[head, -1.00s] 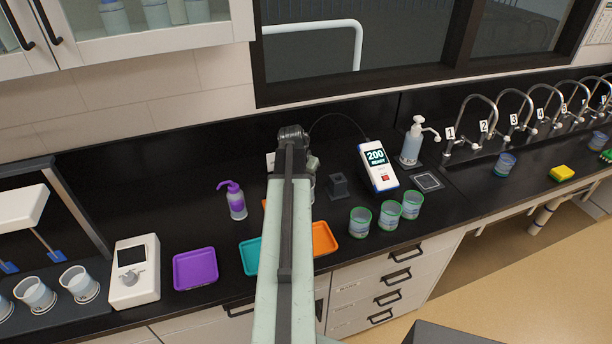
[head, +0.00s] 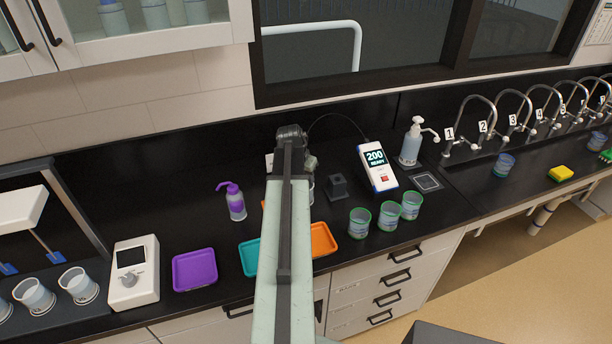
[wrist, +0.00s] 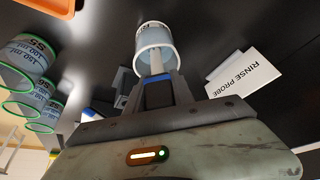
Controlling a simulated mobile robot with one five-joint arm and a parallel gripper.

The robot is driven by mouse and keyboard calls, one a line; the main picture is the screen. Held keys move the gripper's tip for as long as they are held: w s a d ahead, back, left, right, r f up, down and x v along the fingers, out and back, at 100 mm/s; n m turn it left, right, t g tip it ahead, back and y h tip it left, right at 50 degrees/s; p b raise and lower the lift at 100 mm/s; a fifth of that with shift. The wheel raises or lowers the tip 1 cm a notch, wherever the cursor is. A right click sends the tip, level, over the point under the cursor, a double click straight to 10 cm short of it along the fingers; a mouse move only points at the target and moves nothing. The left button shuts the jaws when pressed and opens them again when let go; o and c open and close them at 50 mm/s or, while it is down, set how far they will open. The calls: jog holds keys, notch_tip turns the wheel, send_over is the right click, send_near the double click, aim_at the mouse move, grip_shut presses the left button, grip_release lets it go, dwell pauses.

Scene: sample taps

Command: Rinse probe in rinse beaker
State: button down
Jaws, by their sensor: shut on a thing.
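My gripper (wrist: 164,92) is shut on the probe (wrist: 157,66), a pale rod with a blue band between the fingers. The rinse beaker (wrist: 153,37), clear with a pale rim, is just beyond the fingertips in the wrist view. The probe's far end overlaps the beaker's mouth; how deep it reaches inside I cannot tell. A white card (wrist: 245,78) reading RINSE PROBE lies beside it. In the head view my arm hides the gripper and most of the beaker. The meter (head: 377,168) reads 200 READY, with a dark cable running toward my wrist.
A dark empty probe holder (head: 338,187) stands right of my arm. Several green-rimmed beakers (head: 388,213) stand near the front edge. Purple (head: 195,270), teal (head: 248,258) and orange (head: 323,240) trays and a purple-capped wash bottle (head: 235,203) are nearby. Numbered taps (head: 462,128) line the right.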

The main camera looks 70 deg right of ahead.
jog(key=shift+r, duration=0.15)
notch_tip(320, 180, up, 9)
jog(key=p, duration=0.9)
jog(key=shift+r, duration=0.1)
notch_tip(320, 180, up, 3)
jog(key=p, duration=0.3)
jog(key=shift+r+p, duration=0.1)
jog(key=shift+p, duration=0.25)
